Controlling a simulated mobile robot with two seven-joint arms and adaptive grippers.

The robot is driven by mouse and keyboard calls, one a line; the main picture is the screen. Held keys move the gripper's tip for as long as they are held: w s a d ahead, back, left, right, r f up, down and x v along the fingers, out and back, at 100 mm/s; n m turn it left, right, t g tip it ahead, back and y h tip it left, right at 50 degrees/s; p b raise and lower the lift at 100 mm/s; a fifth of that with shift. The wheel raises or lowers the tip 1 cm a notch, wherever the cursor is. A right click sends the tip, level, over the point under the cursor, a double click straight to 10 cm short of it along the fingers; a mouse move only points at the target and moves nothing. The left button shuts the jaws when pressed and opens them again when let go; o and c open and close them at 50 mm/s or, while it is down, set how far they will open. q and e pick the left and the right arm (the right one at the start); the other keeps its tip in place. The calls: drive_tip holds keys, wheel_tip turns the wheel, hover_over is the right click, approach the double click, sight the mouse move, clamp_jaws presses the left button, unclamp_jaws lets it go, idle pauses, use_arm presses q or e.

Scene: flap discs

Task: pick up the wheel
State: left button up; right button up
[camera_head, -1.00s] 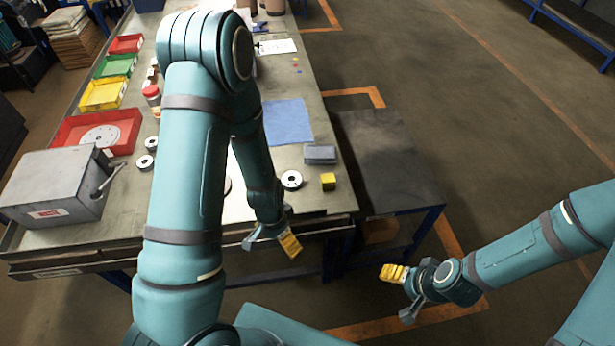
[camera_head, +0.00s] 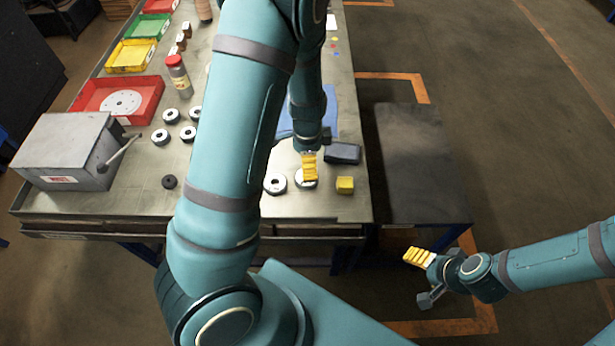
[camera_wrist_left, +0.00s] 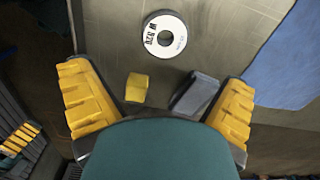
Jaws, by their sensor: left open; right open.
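Small wheels with pale faces and dark centre holes lie flat on the metal bench. One wheel (camera_head: 300,184) is partly hidden under my left gripper (camera_head: 309,166), beside another wheel (camera_head: 274,184). In the left wrist view a wheel (camera_wrist_left: 151,42) with dark lettering on its white face lies beyond the fingertips, apart from them. My left gripper, also in that view (camera_wrist_left: 160,102), is open and empty above the bench. My right gripper (camera_head: 425,276) is open and empty, right of the bench above the floor.
A yellow block (camera_head: 345,185) and a grey block (camera_head: 343,152) lie right of the wheels, near a blue cloth (camera_head: 331,104). More wheels, a red tray (camera_head: 151,106) and a grey machine box (camera_head: 66,150) stand left. A dark side table (camera_head: 420,190) is clear.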

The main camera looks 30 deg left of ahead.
use_arm(q)
drive_tip(key=f, duration=0.4)
drive_tip(key=shift+w+f, duration=0.2)
drive_tip(key=shift+w, duration=0.05)
drive_tip(key=shift+s+f+b, duration=0.15)
drive_tip(key=shift+f+b, duration=0.15)
drive_tip(key=shift+f, duration=0.05)
drive_tip(key=f, duration=0.5)
drive_tip(key=shift+a, duration=0.3)
drive_tip(key=shift+r, duration=0.1)
drive_tip(key=shift+c, duration=0.3)
